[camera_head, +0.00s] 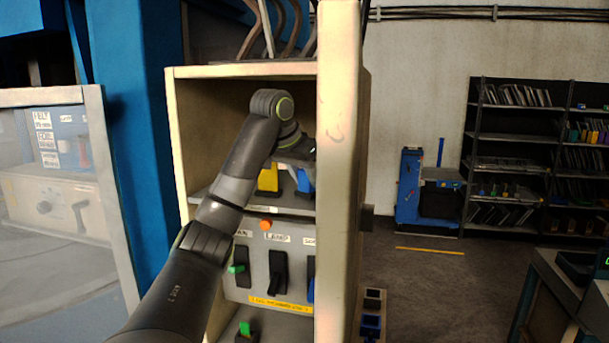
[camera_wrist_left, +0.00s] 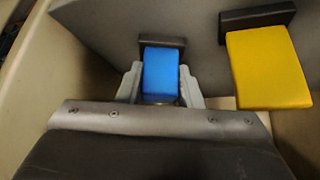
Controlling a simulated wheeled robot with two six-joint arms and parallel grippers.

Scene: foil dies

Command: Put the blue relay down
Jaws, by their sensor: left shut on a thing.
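The blue relay (camera_head: 305,182) is in the cabinet's upper compartment, right of the yellow relay (camera_head: 268,180). In the left wrist view the blue relay (camera_wrist_left: 161,72) sits between the two grey fingers of my left gripper (camera_wrist_left: 160,88), which is shut on it. A dark block (camera_wrist_left: 176,42) shows right behind the blue relay; I cannot tell whether the relay is seated in it. In the head view my left gripper (camera_head: 300,160) reaches into the compartment and is partly hidden by the pale upright door edge. My right gripper is not in view.
The pale door edge (camera_head: 338,170) stands just right of my left arm. Below the shelf is a switch panel (camera_head: 262,262) with labelled levers and an orange lamp. The yellow relay (camera_wrist_left: 268,68) is close to the right of my left gripper. Shelves (camera_head: 510,138) stand far right.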

